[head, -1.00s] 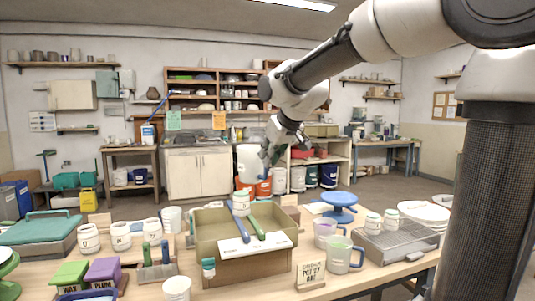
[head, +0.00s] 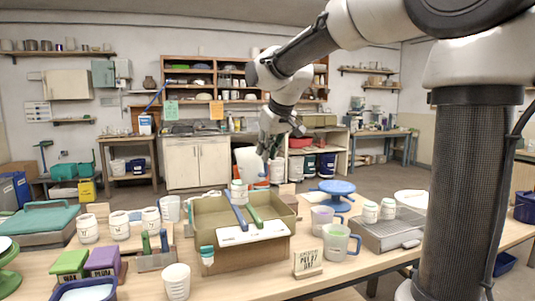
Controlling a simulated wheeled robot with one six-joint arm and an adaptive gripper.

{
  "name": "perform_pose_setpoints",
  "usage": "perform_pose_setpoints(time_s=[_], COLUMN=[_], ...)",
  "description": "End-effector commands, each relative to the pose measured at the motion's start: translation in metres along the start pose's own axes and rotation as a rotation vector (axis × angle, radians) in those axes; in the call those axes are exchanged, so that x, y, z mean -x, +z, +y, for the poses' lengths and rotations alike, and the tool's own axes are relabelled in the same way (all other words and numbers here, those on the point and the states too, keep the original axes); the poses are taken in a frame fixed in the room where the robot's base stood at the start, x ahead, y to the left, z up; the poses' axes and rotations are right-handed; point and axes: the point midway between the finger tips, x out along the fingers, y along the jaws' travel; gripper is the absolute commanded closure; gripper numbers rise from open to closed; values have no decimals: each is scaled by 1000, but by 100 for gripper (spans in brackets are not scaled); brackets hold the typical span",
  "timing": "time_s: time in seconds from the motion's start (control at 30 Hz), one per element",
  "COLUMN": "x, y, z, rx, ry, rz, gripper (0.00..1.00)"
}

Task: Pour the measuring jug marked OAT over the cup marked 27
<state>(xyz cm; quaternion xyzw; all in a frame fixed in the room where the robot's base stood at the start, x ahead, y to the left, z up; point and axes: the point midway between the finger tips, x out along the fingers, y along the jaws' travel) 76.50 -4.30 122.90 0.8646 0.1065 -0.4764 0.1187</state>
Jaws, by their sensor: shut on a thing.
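My gripper (head: 272,148) is shut on a white vessel (head: 247,164), which I take to be the measuring jug; no OAT mark is readable on it. The jug looks roughly upright, held in the air beyond the tan tray. A small white lidded cup (head: 239,194) stands by the tray's back edge, just below the jug in the picture. More white marked cups stand at the left (head: 88,229) and at the right (head: 370,212). Their marks are too small to read, so I cannot tell which is 27.
The tan tray (head: 205,250) holds blue and green tools. A wooden sign (head: 307,262), clear jugs (head: 336,243), a blue turntable (head: 337,188) and a grey scale-like box (head: 388,235) stand to its right. A white cup (head: 176,282) is at the front.

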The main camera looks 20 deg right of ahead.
Motion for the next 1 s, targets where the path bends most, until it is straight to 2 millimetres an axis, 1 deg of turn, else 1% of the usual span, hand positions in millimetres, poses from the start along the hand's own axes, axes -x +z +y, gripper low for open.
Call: perform_pose_setpoints(time_s=[0.53,0.6,1.0], x=[-38,-38,-36], y=[20,15,17], z=[-4,-4,-4], rx=[9,15,14], ry=[-3,-5,-4], rz=[-85,-148,-140], gripper=[100,100,100])
